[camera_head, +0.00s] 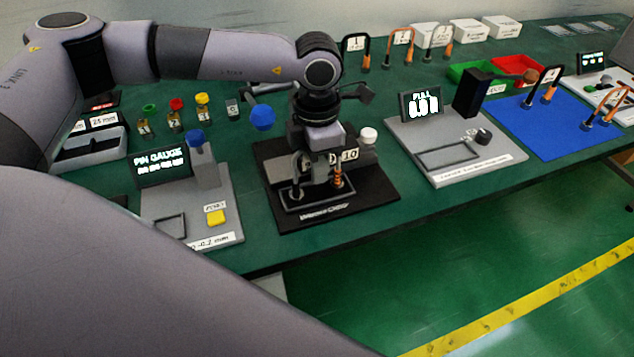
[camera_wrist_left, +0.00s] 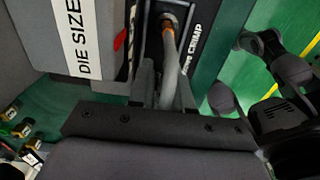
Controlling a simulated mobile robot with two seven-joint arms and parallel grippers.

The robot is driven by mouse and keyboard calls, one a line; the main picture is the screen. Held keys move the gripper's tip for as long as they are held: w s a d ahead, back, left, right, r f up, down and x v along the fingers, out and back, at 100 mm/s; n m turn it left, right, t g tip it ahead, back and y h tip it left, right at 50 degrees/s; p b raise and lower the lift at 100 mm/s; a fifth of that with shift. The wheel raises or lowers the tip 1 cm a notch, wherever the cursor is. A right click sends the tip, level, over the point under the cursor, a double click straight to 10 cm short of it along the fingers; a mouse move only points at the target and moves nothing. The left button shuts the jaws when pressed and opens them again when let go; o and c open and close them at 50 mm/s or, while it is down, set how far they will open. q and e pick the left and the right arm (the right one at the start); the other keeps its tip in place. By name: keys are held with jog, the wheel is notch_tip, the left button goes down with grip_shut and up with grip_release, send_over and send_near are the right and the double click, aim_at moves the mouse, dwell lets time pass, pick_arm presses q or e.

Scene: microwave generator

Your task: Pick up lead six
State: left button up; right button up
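A lead with a grey cable and copper-orange end (camera_head: 338,179) stands as an arch in the black crimp station (camera_head: 375,192). It also shows in the left wrist view, where the grey cable (camera_wrist_left: 170,78) runs up between my fingers. My left gripper (camera_head: 321,160) points down over the station. Its fingers, also in the left wrist view (camera_wrist_left: 166,92), are close together on both sides of the cable and appear shut on it. No number is readable on this lead, so I cannot confirm that it is six. My right gripper is not in view.
A pin gauge (camera_head: 164,168) stands left of the station. A pull tester (camera_head: 455,140) stands right of it. Other leads stand at the back (camera_head: 401,48) and on the blue mat (camera_head: 560,118). Green (camera_head: 470,74) and red (camera_head: 516,68) trays lie behind the mat.

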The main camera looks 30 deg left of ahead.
pick_arm(q)
grip_shut()
jog(key=shift+r, duration=0.1)
